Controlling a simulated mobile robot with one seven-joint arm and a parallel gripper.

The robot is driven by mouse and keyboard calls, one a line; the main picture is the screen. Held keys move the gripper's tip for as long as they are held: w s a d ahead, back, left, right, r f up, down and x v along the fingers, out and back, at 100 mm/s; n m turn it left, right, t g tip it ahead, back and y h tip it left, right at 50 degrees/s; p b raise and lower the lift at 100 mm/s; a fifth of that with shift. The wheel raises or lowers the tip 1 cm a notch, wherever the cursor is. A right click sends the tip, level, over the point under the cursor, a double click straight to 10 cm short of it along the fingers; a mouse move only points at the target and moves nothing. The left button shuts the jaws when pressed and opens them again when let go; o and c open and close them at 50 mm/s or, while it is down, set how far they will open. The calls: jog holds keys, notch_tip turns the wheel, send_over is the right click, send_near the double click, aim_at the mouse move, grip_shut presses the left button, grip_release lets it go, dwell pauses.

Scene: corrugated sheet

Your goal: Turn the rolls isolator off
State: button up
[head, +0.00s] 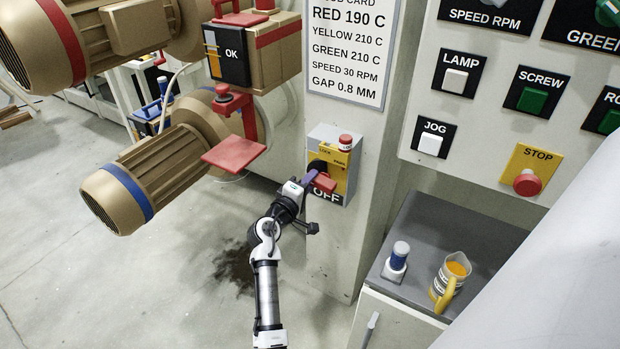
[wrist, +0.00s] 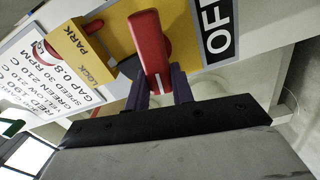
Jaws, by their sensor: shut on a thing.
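The rolls isolator (head: 326,136) is a grey box with a yellow face on the machine's post. An OFF label (head: 327,195) shows at its lower edge and also in the wrist view (wrist: 217,30). Its red handle (head: 325,183) projects from the face and shows large in the wrist view (wrist: 150,45). There it runs roughly crosswise to the OFF lettering. My gripper (head: 308,179) is shut on the handle, with a dark finger on each side in the wrist view (wrist: 160,88). The handle's pivot is partly hidden in the head view.
A yellow piece marked LOCK and PARK (wrist: 82,52) sits beside the handle. A red clamp plate (head: 234,154) and a tan motor (head: 150,178) are left of the isolator. A jug (head: 442,290) stands on a grey cabinet (head: 455,235) at lower right. A STOP button (head: 527,183) is right.

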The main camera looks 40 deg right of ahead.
jog(key=shift+f+n, duration=0.25)
jog(key=shift+n, duration=0.55)
jog(key=o, duration=1)
jog(key=shift+a, duration=0.1)
jog(key=b+v, duration=0.2)
jog(key=v, duration=1.1)
jog(key=shift+s+a+b, duration=0.2)
jog(key=shift+a+b, duration=0.1)
jog(key=shift+a, duration=0.05)
